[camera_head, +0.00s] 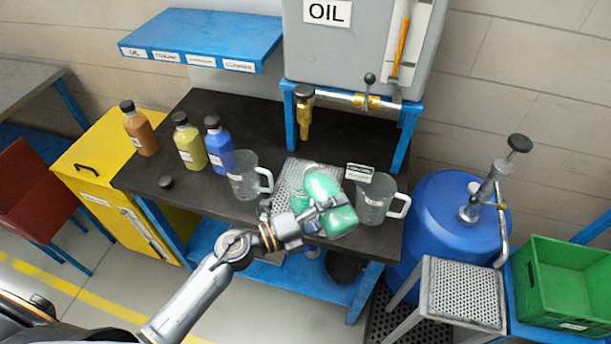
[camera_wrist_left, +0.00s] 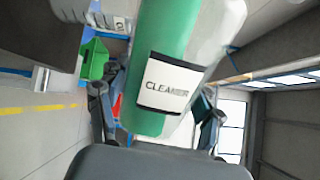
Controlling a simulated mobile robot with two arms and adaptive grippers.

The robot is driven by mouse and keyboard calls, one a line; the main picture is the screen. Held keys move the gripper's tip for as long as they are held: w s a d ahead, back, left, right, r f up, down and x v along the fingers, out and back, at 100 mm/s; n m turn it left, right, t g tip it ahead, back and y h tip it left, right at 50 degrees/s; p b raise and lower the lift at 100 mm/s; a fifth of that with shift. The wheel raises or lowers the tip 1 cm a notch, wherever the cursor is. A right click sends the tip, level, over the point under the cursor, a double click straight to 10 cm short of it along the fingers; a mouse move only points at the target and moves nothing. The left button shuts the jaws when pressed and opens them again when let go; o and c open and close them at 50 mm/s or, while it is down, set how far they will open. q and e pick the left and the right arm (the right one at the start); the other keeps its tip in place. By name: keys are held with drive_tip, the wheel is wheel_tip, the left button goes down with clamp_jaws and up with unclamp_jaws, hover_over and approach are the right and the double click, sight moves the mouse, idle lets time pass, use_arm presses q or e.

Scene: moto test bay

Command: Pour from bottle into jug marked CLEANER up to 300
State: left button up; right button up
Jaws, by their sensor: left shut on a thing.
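My left gripper (camera_head: 318,211) is shut around the green bottle (camera_head: 338,220), holding it above the front of the bench. In the left wrist view the bottle (camera_wrist_left: 170,45) carries a white label reading CLEANER and looks tilted, green on one side and clear at the upper right. A clear jug with a handle (camera_head: 374,205) stands just right of the bottle, with a small sign (camera_head: 360,172) too small to read. Another clear jug (camera_head: 243,184) stands to the left. I cannot tell which jug is marked CLEANER or see liquid flowing. My right gripper is not in view.
Brown (camera_head: 140,133), yellow (camera_head: 189,147) and blue (camera_head: 220,150) bottles stand on the dark bench (camera_head: 200,203). A black cap (camera_head: 166,182) lies near its front edge. The grey OIL tank (camera_head: 350,50) stands behind. A blue drum (camera_head: 437,220) is at right.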

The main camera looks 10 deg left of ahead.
use_arm(q)
drive_tip(key=shift+r+n+p, duration=0.4)
drive_tip(key=shift+n+p, duration=0.4)
drive_tip(key=shift+p, duration=0.25)
idle(3.6)
